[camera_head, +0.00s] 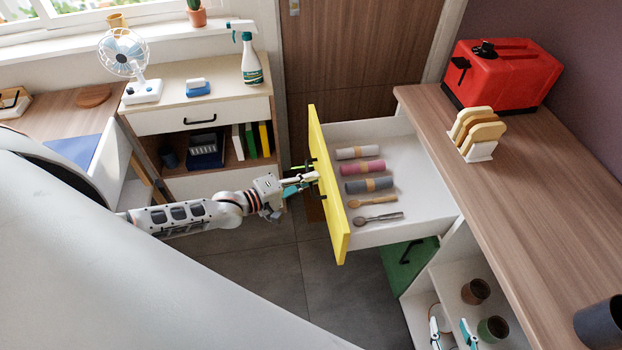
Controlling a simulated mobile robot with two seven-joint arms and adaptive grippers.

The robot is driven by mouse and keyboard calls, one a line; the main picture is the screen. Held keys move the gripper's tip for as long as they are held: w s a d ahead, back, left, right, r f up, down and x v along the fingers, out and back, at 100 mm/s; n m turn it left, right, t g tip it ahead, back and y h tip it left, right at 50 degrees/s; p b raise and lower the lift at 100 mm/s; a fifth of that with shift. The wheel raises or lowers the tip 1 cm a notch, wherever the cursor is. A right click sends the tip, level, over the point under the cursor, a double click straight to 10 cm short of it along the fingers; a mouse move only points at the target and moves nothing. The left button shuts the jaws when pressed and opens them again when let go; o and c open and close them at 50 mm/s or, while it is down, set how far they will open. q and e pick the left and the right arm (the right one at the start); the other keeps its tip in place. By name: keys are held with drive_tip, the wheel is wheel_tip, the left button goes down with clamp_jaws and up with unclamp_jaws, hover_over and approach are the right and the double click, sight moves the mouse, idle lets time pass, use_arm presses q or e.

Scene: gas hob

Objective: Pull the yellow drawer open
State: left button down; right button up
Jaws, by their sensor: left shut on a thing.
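The yellow drawer (328,190) is pulled well out from under the wooden counter, its yellow front facing left. Inside lie several rolled cloths, a wooden spoon and metal tongs. Its dark handle (314,172) is on the outer face, partly hidden by my fingers. My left gripper (309,181) reaches in from the left and is shut on the handle. My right gripper (452,336) shows only its teal-tipped fingers at the bottom edge; they are apart with nothing seen between them.
Cups (476,291) stand on a white shelf near my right gripper. A red toaster (503,73) and a toast rack (480,152) are on the counter. Grey floor (262,270) left of the drawer is clear.

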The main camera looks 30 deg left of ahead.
use_arm(q)
drive_tip(key=c, duration=2.4)
unclamp_jaws()
drive_tip(key=shift+c, duration=0.2)
drive_tip(key=v, duration=1.2)
drive_tip(key=shift+w+r, duration=0.1)
drive_tip(key=s+d+f+m+g+y, duration=0.1)
drive_tip(key=s+d+f+m, duration=0.1)
drive_tip(key=s+d+m, duration=0.3)
drive_tip(key=s+d+f+m, duration=0.1)
drive_tip(key=d+f+m, duration=0.2)
drive_tip(key=d, duration=0.5)
drive_tip(key=s+f+m+g+y, duration=0.1)
drive_tip(key=s+f+m+y, duration=0.2)
drive_tip(key=m, duration=0.4)
drive_tip(key=s+y, duration=0.1)
drive_tip(key=s, duration=0.1)
drive_tip(key=shift+s+a+g+y, duration=0.3)
drive_tip(key=shift+s+g, duration=0.05)
drive_tip(key=shift+g, duration=0.05)
